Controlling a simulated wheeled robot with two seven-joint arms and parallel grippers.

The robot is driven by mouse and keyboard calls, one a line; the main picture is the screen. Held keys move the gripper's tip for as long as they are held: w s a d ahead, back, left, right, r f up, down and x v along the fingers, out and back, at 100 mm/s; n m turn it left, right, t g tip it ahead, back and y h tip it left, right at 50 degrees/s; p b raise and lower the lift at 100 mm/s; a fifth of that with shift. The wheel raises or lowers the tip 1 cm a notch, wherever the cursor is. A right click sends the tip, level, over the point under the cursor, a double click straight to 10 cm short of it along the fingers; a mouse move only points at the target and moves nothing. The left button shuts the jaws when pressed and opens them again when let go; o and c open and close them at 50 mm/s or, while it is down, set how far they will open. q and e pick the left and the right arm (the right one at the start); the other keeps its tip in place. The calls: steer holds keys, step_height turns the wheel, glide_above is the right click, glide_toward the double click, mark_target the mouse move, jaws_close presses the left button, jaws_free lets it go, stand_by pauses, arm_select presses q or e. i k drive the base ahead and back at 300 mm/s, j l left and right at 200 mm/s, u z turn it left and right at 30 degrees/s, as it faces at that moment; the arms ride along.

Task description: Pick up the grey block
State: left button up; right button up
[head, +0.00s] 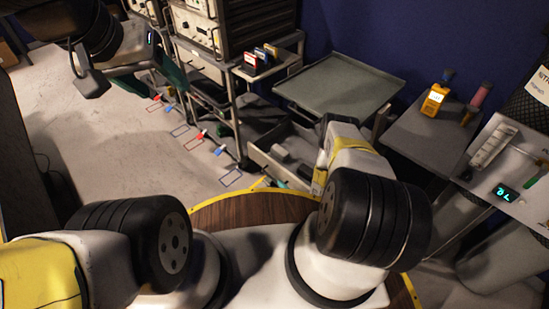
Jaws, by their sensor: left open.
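My left gripper (116,66) is at the top left, above the pale floor. It is open, with nothing visible between its fingers. A small grey shape (282,152) lies in the open grey tray (262,158) low in the middle of the view. It may be the grey block, but it is too small and dim to be sure. My left gripper is well to the left of it and apart from it. My right arm reaches forward at the centre right, partly in front of that tray. Its gripper is not visible.
A grey-topped cart (340,84) stands at the back. A grey table (425,132) at the right holds a yellow meter (434,100). A shelf rack (237,75) with instruments is left of the cart. Red and blue items (202,134) dot the otherwise open floor (110,140).

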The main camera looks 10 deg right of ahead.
mark_target(279, 152)
steer(key=k+l, duration=0.8)
steer(key=l, duration=0.15)
